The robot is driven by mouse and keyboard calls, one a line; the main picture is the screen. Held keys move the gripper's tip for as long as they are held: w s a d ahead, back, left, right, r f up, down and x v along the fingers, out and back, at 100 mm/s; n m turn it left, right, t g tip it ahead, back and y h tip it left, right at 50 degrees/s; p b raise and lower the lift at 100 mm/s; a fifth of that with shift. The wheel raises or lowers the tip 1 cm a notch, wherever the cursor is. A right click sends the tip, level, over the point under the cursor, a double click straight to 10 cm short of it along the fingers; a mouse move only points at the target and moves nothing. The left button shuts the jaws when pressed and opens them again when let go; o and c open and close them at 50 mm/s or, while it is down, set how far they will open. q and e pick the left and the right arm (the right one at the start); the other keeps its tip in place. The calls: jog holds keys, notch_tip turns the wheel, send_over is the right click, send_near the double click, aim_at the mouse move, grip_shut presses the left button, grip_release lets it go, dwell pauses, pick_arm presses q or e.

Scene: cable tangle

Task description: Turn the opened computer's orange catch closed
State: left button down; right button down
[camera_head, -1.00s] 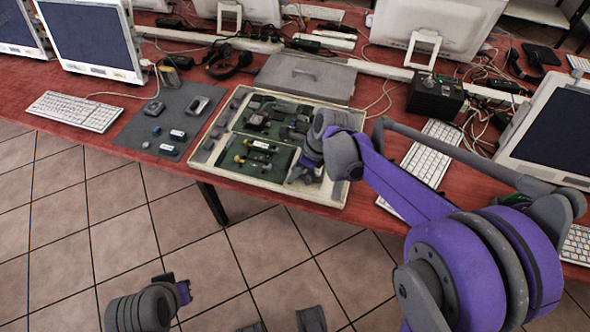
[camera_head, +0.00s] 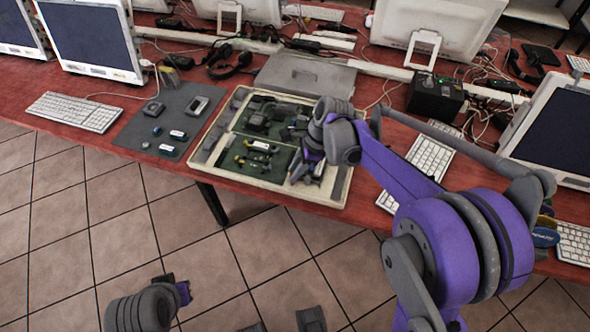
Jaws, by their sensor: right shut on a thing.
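The opened computer (camera_head: 345,186) is a shallow pale case on the red table, with green boards and dark parts inside. My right gripper (camera_head: 303,174) reaches down into its front right part. Its fingers are shut on a small part there, which I take to be the orange catch; the fingers and wrist mostly hide it, so its angle cannot be told. My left gripper (camera_head: 176,284) is low at the bottom left, over the floor and away from the table. Its fingers are too small and turned to read.
A grey mat (camera_head: 137,133) with small parts lies left of the case. The grey cover (camera_head: 305,78) lies behind it. A black box (camera_head: 436,96) and a keyboard (camera_head: 430,157) are on the right. Monitors and loose cables crowd the back. The table's front edge is close to the case.

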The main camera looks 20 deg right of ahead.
jog(key=n, duration=0.2)
jog(key=n+g, duration=0.2)
jog(key=n, duration=0.1)
jog(key=shift+w+n, duration=0.3)
jog(key=n+g, duration=0.1)
jog(key=n, duration=0.1)
jog(key=n+g, duration=0.1)
jog(key=n, duration=0.1)
jog(key=shift+w+a+n+h, duration=0.1)
jog(key=shift+n+h, duration=0.3)
jog(key=c, duration=0.6)
grip_release()
jog(key=shift+r, duration=0.1)
jog(key=p+v, duration=0.1)
jog(key=v, duration=0.9)
jog(key=shift+r, duration=0.3)
jog(key=shift+w, duration=0.15)
